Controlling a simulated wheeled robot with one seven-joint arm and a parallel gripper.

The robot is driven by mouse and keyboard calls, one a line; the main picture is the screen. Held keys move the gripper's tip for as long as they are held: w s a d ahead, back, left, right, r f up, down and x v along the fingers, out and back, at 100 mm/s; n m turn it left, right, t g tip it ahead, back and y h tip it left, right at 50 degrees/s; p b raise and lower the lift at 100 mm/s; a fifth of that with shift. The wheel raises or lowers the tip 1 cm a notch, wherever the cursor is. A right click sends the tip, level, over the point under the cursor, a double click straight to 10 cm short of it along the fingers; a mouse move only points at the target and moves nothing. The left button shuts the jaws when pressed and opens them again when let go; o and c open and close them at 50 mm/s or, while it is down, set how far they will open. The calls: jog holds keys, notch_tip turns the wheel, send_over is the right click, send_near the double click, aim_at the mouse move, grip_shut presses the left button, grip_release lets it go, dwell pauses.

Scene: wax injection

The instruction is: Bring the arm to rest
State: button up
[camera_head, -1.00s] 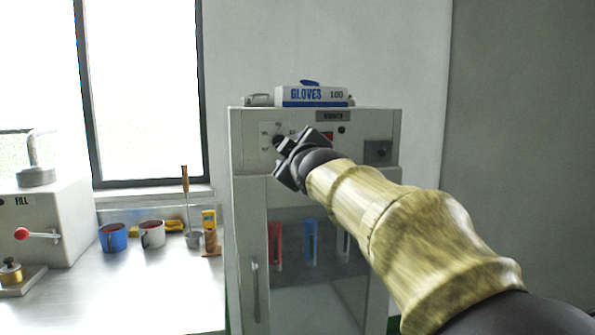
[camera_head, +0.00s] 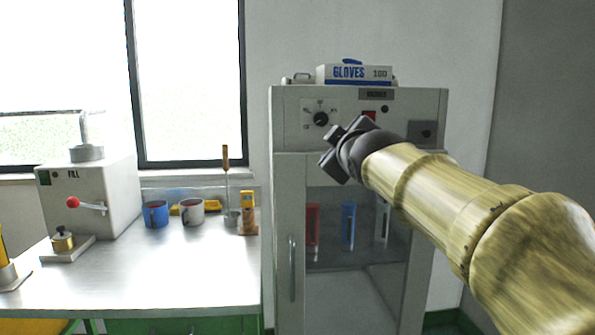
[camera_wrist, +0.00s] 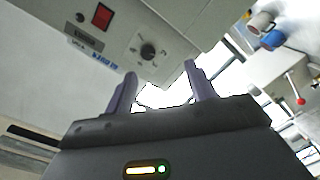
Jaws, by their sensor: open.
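My gripper (camera_head: 340,150) is raised in front of the upper part of a grey cabinet (camera_head: 281,200) in the head view. In the wrist view my gripper (camera_wrist: 160,92) shows two fingers spread apart with nothing between them. The cabinet's black dial (camera_head: 321,118) is just above and left of my gripper in the head view. The dial also shows beyond the fingers in the wrist view (camera_wrist: 148,51). My gripper appears apart from the dial. My arm reaches in from the lower right and hides part of the cabinet's front.
A glove box (camera_head: 352,75) lies on the cabinet. Red (camera_head: 313,225) and blue (camera_head: 348,224) items stand behind its glass door. At left, a metal bench (camera_head: 180,275) bears a blue mug (camera_head: 155,213), a white mug (camera_head: 192,212) and a machine with a red-knobbed lever (camera_head: 74,203).

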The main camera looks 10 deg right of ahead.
jog(key=s+f+m+g, duration=0.3)
jog(key=f+g, duration=0.1)
jog(key=f, duration=1.1)
jog(key=s+f+m+g, duration=0.2)
jog(key=s+f+g, duration=0.15)
jog(key=f, duration=1.15)
jog(key=s+f+m+g, duration=0.5)
jog(key=s+f+g, duration=0.2)
jog(key=s+f, duration=1.05)
notch_tip(320, 180, up, 30)
jog(key=w+p, duration=0.1)
jog(key=p, duration=2.9)
jog(key=shift+f, duration=0.2)
